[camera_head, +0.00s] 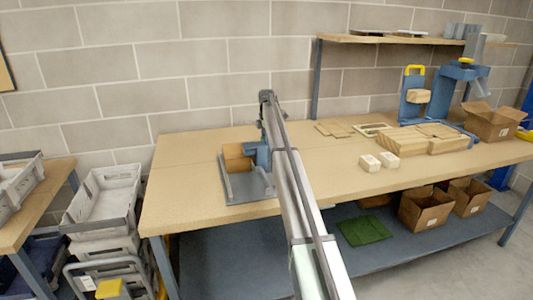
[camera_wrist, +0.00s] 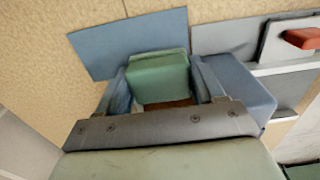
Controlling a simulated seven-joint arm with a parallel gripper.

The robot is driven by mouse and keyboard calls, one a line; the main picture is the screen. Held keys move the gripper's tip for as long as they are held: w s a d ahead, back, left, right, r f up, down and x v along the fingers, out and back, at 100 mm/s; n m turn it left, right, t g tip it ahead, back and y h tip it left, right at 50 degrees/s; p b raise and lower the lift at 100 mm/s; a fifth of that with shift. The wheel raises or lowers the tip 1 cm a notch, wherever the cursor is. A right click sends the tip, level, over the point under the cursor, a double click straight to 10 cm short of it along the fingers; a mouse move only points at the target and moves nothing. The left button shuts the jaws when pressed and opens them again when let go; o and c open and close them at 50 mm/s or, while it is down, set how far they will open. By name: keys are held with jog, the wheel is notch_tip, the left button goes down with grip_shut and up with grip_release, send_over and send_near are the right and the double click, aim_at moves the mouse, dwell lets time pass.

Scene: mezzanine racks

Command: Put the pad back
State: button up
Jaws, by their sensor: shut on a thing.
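In the wrist view, my gripper (camera_wrist: 160,98) is shut on a green block (camera_wrist: 160,76), which sits between its two bluish fingers. The block has a flat face and looks like the pad, but I cannot tell for sure. A flat blue plate (camera_wrist: 130,42) lies just beyond it, and a blue block (camera_wrist: 238,88) is right beside the right finger. In the head view, my arm reaches over the workbench (camera_head: 190,165) to a grey fixture (camera_head: 245,186) with a blue block (camera_head: 258,153) on it. The held block is not clear in that view.
A green mat (camera_head: 363,230) lies on the lower shelf. The bench's left end is clear.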

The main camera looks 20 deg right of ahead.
jog(key=shift+f, duration=3.3)
jog(key=shift+f, duration=0.15)
jog(key=o, duration=1.1)
notch_tip(320, 180, up, 12)
jog(key=shift+r, duration=0.2)
